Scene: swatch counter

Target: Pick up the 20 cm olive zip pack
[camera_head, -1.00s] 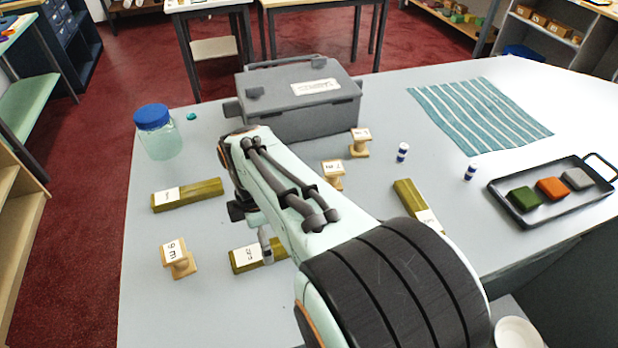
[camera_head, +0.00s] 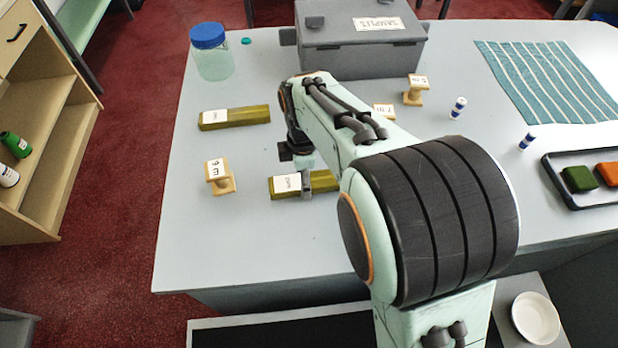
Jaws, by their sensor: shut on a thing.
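An olive zip pack (camera_head: 324,181) with a white label lies at the front middle of the counter, its right end partly behind my arm. The print on its label is too small to read surely. My gripper (camera_head: 307,186) reaches down over this pack and is shut on it near its middle. The pack looks to be at counter level; I cannot tell any gap below it. A second olive pack (camera_head: 249,115) with a white label lies further back to the left, apart from my gripper.
A spool marked 9 m (camera_head: 220,180) stands just left of the held pack. More spools (camera_head: 414,92) stand behind my arm. A blue-lidded jar (camera_head: 212,62), a grey case (camera_head: 360,50), a striped cloth (camera_head: 545,80) and a black tray (camera_head: 565,200) lie around. The front left counter is clear.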

